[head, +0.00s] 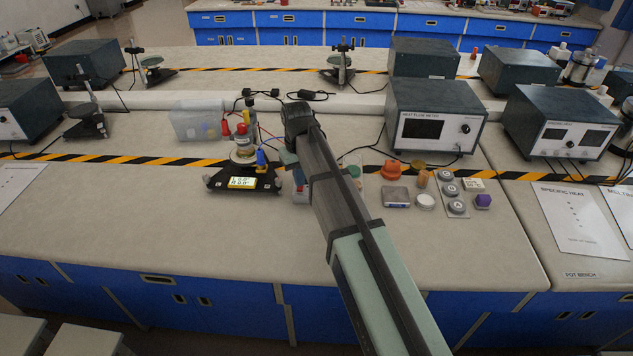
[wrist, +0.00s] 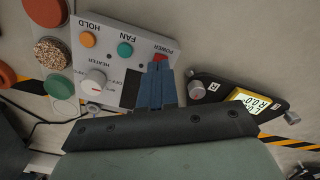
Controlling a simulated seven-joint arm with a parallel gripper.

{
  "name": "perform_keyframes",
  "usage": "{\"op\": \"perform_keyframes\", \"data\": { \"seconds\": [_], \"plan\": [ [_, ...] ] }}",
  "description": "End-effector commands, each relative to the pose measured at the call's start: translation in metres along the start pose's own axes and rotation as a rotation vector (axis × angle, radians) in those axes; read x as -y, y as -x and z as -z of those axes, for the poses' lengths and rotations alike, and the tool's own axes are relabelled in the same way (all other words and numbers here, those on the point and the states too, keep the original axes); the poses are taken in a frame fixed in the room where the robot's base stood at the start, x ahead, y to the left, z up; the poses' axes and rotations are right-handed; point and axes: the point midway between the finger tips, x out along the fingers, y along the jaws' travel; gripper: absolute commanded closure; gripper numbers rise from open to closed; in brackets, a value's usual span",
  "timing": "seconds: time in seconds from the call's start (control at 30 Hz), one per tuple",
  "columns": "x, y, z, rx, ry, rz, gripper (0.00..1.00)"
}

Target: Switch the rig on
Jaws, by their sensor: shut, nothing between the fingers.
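The rig's light grey control panel (wrist: 100,45) fills the upper left of the wrist view. It carries a red POWER switch (wrist: 160,57), a teal FAN button (wrist: 125,49), an orange HOLD button (wrist: 88,40) and a white HEATER knob (wrist: 94,80). My gripper (wrist: 161,68) is shut and empty, its blue fingertips at the POWER switch and covering part of it. I cannot tell whether they touch it or which way the switch is set. In the head view my arm hides most of the panel.
A black instrument base with a lit yellow display (head: 243,183) stands close to the panel; the display also shows in the wrist view (wrist: 252,101). A heat flow meter (head: 436,116) stands behind at right. Small pots and an orange piece (head: 391,170) lie right of my arm. The front left bench is clear.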

Motion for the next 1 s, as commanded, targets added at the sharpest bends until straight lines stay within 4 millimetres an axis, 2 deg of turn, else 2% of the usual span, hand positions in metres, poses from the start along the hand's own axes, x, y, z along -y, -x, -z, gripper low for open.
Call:
{"op": "perform_keyframes", "data": {
  "seconds": [1.0],
  "plan": [
    [0.0,-0.0077,0.0,0.0,0.0,0.0,1.0]
  ]
}}
